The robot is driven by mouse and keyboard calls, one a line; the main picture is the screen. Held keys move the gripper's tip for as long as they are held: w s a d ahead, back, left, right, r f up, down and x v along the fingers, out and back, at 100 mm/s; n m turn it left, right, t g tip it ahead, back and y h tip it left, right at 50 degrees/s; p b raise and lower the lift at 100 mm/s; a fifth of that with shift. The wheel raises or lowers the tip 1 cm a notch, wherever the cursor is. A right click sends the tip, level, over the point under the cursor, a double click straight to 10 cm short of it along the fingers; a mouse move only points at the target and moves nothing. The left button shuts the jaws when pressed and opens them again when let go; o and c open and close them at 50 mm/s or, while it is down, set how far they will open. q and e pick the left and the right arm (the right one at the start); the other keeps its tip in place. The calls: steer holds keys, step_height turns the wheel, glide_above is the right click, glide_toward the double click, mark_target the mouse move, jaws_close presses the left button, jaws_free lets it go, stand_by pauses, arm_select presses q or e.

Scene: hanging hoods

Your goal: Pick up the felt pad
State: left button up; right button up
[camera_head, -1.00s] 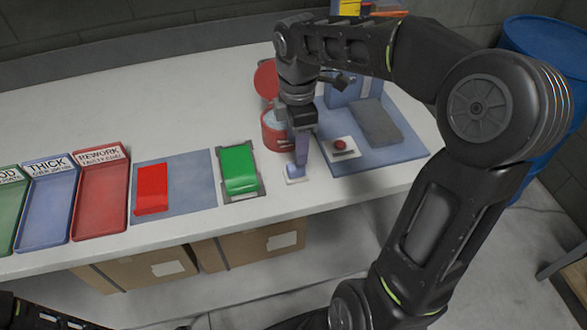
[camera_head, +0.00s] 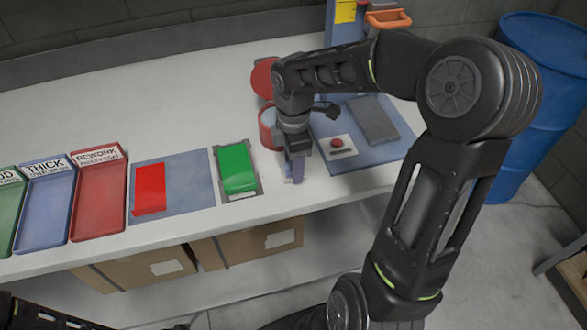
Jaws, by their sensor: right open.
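The felt pad (camera_head: 288,180) seems to be the small pale blue and white piece near the table's front edge, right of the green piece. My right gripper hides most of it; only a little shows at its left side. My right gripper (camera_head: 296,176) points down right over it, open. I cannot tell whether its fingers are around the pad or touching it. My left gripper is out of view; only a bit of my left arm shows at the bottom left.
A green piece (camera_head: 237,167) lies on a grey holder, and a red piece (camera_head: 150,188) on a blue-grey mat (camera_head: 188,182). Labelled trays, including the red rework tray (camera_head: 98,205), stand left. A red pot (camera_head: 267,125) is behind my gripper. A red button (camera_head: 337,143) is to its right.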

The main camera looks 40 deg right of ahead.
steer(key=shift+f, duration=0.4)
jaws_close()
stand_by(0.6)
